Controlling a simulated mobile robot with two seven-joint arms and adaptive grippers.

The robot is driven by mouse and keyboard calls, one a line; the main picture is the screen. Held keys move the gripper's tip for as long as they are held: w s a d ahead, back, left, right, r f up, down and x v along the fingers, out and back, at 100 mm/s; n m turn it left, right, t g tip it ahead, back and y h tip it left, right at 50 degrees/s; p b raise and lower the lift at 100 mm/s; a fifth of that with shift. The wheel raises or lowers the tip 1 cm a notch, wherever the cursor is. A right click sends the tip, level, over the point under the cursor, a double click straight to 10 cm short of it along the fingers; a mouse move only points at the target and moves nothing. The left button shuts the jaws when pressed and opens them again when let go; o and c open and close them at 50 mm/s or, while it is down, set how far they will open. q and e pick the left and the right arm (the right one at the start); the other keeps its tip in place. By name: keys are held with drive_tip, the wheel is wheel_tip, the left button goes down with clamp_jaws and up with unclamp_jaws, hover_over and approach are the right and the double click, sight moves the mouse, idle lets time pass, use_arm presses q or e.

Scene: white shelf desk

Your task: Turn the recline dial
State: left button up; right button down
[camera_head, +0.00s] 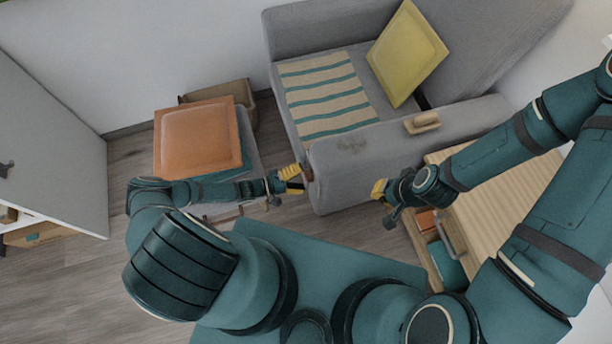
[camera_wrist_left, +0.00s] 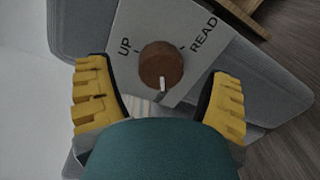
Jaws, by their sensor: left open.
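The recline dial (camera_wrist_left: 161,62) is a round brown knob on a light grey plate (camera_wrist_left: 160,20), seen in the left wrist view. Its white mark points down in that picture, toward my wrist. The plate reads "UP" to the left and "READ" to the right; its lower part is hidden by my gripper. My left gripper (camera_wrist_left: 160,75) is open, with one yellow finger on each side of the dial and a gap to both. In the head view my left gripper (camera_head: 293,180) is at the front end of the grey sofa's arm.
The grey sofa (camera_head: 350,165) holds a striped cloth (camera_head: 322,93) and a yellow cushion (camera_head: 407,52). An orange cushion (camera_head: 197,138) is at left.

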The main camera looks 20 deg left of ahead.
use_arm(q)
drive_tip(key=v, duration=1)
drive_tip(key=shift+d, duration=0.1)
drive_tip(key=s+d+r+m+g+y, duration=0.1)
drive_tip(key=d+r+m+g+y, duration=0.4)
drive_tip(key=d+g, duration=0.45)
wheel_tip(320, 180, up, 16)
drive_tip(key=s+d+m+t+y, duration=0.1)
drive_tip(key=d+m+t+y, duration=0.1)
drive_tip(key=y, duration=0.4)
drive_tip(key=shift+d+r+m, duration=0.25)
drive_tip(key=shift+d+m, duration=0.25)
drive_tip(key=shift+m, duration=0.2)
